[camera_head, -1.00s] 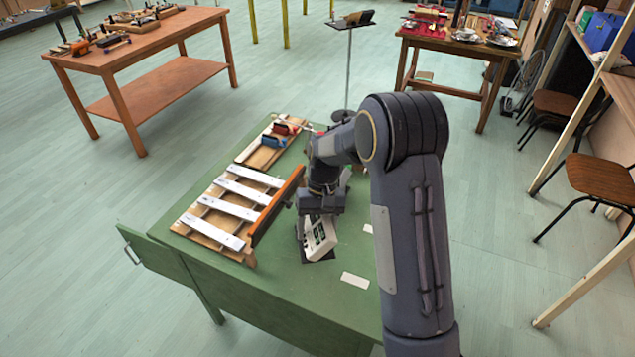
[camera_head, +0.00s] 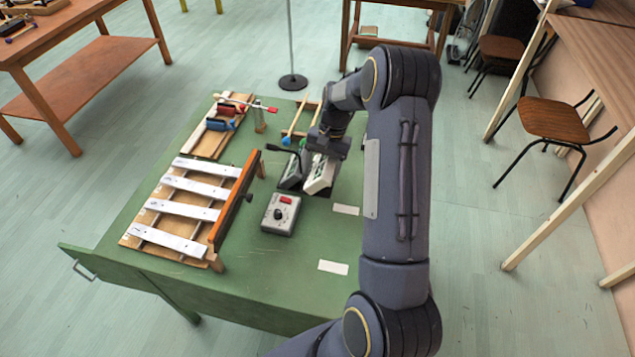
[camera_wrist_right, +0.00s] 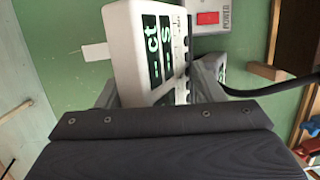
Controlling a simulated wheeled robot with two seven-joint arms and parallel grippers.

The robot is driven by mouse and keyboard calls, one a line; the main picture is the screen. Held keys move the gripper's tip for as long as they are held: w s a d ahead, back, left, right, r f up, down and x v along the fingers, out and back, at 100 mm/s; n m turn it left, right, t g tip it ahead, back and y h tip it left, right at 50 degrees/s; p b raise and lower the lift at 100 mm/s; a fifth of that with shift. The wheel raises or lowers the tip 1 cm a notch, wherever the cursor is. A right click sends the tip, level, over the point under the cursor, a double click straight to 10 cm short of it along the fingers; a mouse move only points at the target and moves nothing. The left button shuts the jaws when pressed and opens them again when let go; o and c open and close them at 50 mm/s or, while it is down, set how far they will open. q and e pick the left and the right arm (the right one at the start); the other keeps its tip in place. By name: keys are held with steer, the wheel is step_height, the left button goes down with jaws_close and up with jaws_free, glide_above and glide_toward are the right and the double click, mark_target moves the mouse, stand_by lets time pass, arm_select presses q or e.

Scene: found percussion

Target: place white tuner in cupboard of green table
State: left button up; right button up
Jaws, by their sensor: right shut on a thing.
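The white tuner (camera_head: 321,174) has a dark display and is tilted above the green table (camera_head: 250,278). My right gripper (camera_head: 326,151) is shut on it. In the right wrist view the tuner (camera_wrist_right: 150,50) sits between the fingers (camera_wrist_right: 157,88), its display facing the camera. A green panel with a metal handle (camera_head: 85,272) juts out at the table's front left, like an open cupboard door. The cupboard's inside is hidden. My left gripper is not in view.
A grey box with a red switch (camera_head: 281,214) stands near the tuner; a black object (camera_head: 290,171) is just left of it. A wooden bar instrument (camera_head: 180,205) fills the table's left. Two white labels (camera_head: 333,267) lie at the right. The table's front is clear.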

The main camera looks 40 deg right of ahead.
steer(key=shift+f+p, duration=0.6)
steer(key=shift+f, duration=3.4)
steer(key=o, duration=0.7)
steer(key=shift+f, duration=0.2)
steer(key=shift+o, duration=1.1)
steer(key=shift+r, duration=0.1)
